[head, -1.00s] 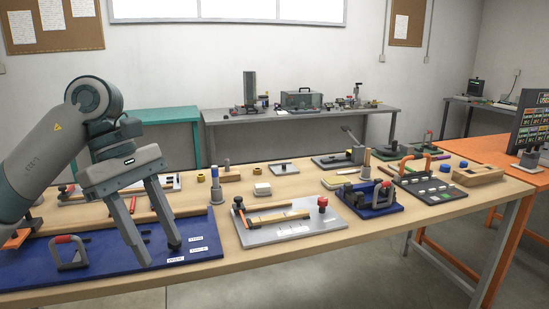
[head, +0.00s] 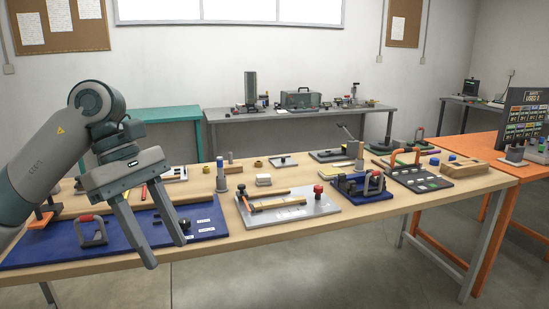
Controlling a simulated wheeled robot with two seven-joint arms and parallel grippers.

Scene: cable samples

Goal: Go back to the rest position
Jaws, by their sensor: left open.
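My left gripper (head: 167,254) comes in from the left side of the head view. Its two fingers are apart with nothing between them. From this view it hangs in front of the blue board (head: 205,222), which lies at the left end of the wooden table. The fingers hide part of that board; how high they are above it is hard to tell. My right gripper is not in view.
On the wooden table (head: 345,223) are a grey board (head: 290,213) with wooden strips, a blue fixture (head: 360,188) and a dark board (head: 415,179). A red-topped handle (head: 92,230) stands on the blue board. Open floor (head: 340,270) lies in front.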

